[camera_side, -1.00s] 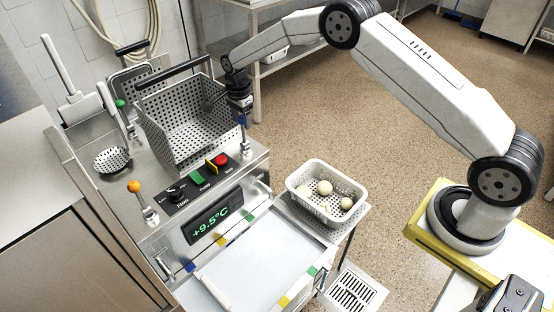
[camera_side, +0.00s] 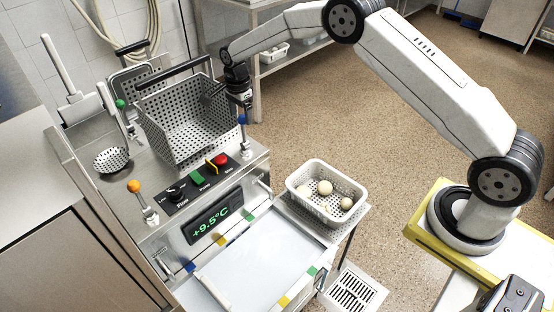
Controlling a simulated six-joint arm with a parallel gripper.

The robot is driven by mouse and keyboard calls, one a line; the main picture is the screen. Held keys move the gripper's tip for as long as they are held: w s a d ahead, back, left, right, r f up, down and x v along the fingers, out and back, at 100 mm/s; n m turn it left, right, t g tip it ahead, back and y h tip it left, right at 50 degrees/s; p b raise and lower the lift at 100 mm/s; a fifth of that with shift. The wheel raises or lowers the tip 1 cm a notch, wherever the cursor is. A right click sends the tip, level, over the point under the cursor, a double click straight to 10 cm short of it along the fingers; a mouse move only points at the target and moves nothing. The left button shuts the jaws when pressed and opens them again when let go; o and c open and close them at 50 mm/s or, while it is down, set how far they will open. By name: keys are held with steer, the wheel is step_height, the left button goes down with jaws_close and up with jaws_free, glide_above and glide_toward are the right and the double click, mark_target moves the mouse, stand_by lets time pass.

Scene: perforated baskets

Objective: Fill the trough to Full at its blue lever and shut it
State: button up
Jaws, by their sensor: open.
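The blue lever (camera_side: 242,119) stands upright at the right rear corner of the steel machine, its round knob blue. My gripper (camera_side: 245,102) is open, pointing down just above the blue knob. I cannot tell whether a finger touches the knob. What I take to be the trough (camera_side: 255,262) is the wide, pale, flat-looking basin at the front of the machine, with coloured marks on its rim. Its fill level is hard to judge. The display (camera_side: 210,220) reads +9.5°C.
A perforated basket (camera_side: 190,125) stands on the machine, left of my gripper. An orange-knobbed lever (camera_side: 134,186) and a panel with a red button (camera_side: 220,160) are in front. A white basket (camera_side: 300,190) with pale balls sits to the right. Open floor lies beyond.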

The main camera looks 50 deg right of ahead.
steer(key=shift+r, duration=2.6)
steer(key=shift+s, duration=0.1)
steer(key=shift+s+r+n, duration=0.3)
steer(key=shift+s+n, duration=0.2)
steer(key=s+d+r+n+t, duration=0.1)
steer(key=s+r+n+t, duration=0.1)
steer(key=s+n, duration=1.5)
steer(key=s, duration=1.3)
steer(key=shift+t, duration=0.3)
